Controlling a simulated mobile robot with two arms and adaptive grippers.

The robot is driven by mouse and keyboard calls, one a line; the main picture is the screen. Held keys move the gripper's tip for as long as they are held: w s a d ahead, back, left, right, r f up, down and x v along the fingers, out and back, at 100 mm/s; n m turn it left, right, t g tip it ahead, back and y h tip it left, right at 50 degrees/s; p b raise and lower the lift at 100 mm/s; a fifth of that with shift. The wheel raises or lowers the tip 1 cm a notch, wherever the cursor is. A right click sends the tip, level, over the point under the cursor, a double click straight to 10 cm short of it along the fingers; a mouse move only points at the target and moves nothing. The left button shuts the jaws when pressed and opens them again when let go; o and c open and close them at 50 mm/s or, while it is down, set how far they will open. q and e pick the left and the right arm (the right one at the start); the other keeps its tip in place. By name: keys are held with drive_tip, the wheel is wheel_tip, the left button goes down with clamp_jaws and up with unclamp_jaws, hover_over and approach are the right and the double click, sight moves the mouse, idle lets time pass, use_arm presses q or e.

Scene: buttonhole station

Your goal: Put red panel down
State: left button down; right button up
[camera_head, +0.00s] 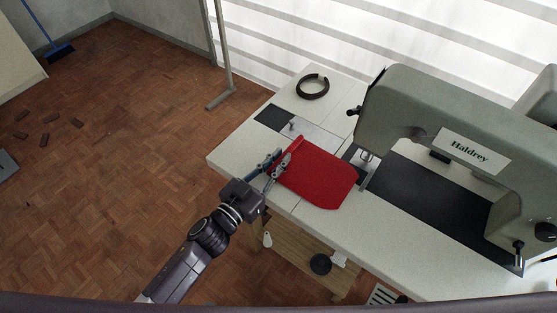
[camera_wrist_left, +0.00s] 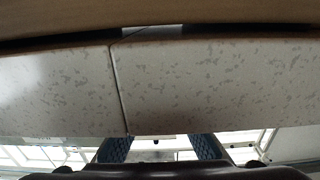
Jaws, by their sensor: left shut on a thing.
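The red panel (camera_head: 318,178) is a flat red piece with a raised left edge. In the head view it lies over or just above the pale sewing table (camera_head: 234,158), left of the machine's needle area. I cannot tell whether it rests fully on the table. My left gripper (camera_head: 279,165) is shut on the panel's left edge. My right gripper is in neither view.
A grey-green sewing machine (camera_head: 400,92) marked Haldrey stands right of the panel. A dark ring (camera_head: 313,87) lies on the table's far part. A wooden shelf (camera_head: 300,262) sits under the table. A stand pole (camera_head: 222,50) rises behind. Floor at left is mostly clear.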

use_arm(q)
drive_tip(key=c, duration=1.9)
unclamp_jaws()
drive_tip(key=shift+f, duration=0.1)
drive_tip(key=shift+c, duration=0.2)
drive_tip(key=shift+s+a, duration=0.1)
drive_tip(key=shift+s, duration=0.05)
drive_tip(key=p+v, duration=0.2)
drive_tip(key=v, duration=0.9)
drive_tip(key=shift+s+a, duration=0.2)
drive_tip(key=shift+s, duration=0.05)
drive_tip(key=shift+s, duration=0.1)
